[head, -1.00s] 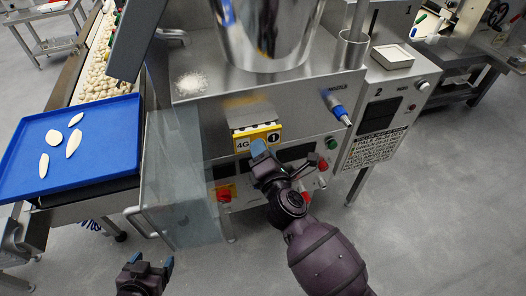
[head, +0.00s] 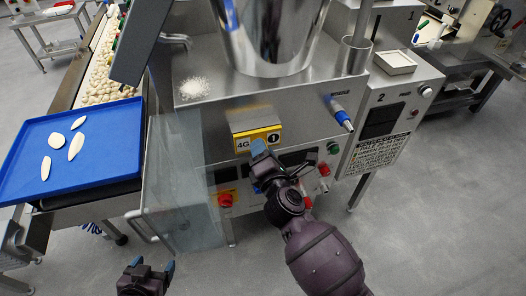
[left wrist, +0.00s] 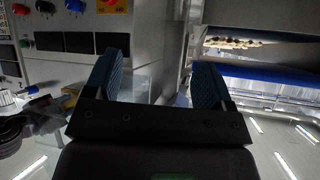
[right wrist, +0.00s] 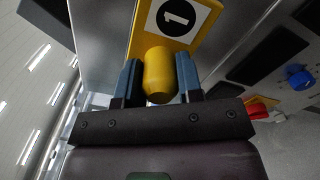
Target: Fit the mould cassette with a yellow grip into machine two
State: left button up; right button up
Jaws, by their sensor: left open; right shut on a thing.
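The yellow plate with the 1 rises beyond the grip there. My left gripper (head: 152,268) is open and empty, low in front of the machine; its fingers also show in the left wrist view (left wrist: 160,85).
A clear guard panel (head: 185,180) stands open at the machine's left front. A blue tray (head: 75,150) with several pale dough pieces is at left. The floor in front is clear.

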pick_arm(q)
jog(key=shift+s+f, duration=0.1)
jog(key=shift+s, duration=0.1)
pick_arm(e)
jog(key=shift+r, duration=0.1)
pick_arm(q)
jog(key=shift+s+a+f, duration=0.1)
jog(key=shift+s+f, duration=0.1)
jog(key=shift+s, duration=0.2)
jog(key=shift+w+r, duration=0.1)
jog(key=shift+w, duration=0.05)
pick_arm(e)
jog(key=o, duration=0.9)
jog(key=shift+w, duration=0.1)
jog(key=shift+c, duration=0.2)
jog(key=shift+o, duration=1.9)
